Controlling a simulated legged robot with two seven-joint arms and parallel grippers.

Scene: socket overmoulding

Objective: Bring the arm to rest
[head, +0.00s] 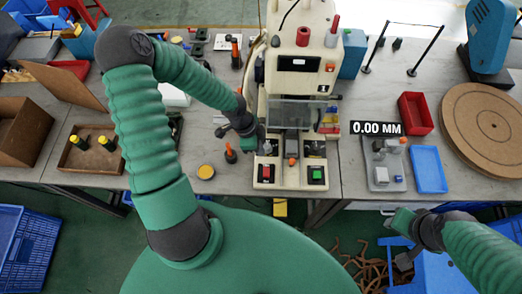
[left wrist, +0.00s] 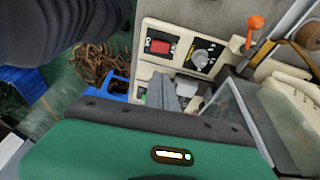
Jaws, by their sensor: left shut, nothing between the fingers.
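My left arm reaches in from the left in the head view. My left gripper (head: 267,148) is over the left front of the cream moulding machine (head: 293,100), just above its red button (head: 266,171). The gripper is shut and holds nothing. In the left wrist view its green body fills the bottom, and the machine's red switch (left wrist: 158,46) and grey dial (left wrist: 201,57) show beyond it. My right gripper (head: 402,222) is low at the right, past the table's front edge; its fingers are too unclear to read.
A green button (head: 316,174) is on the machine's front right. A wooden tray (head: 76,157) with yellow-topped items is at left.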

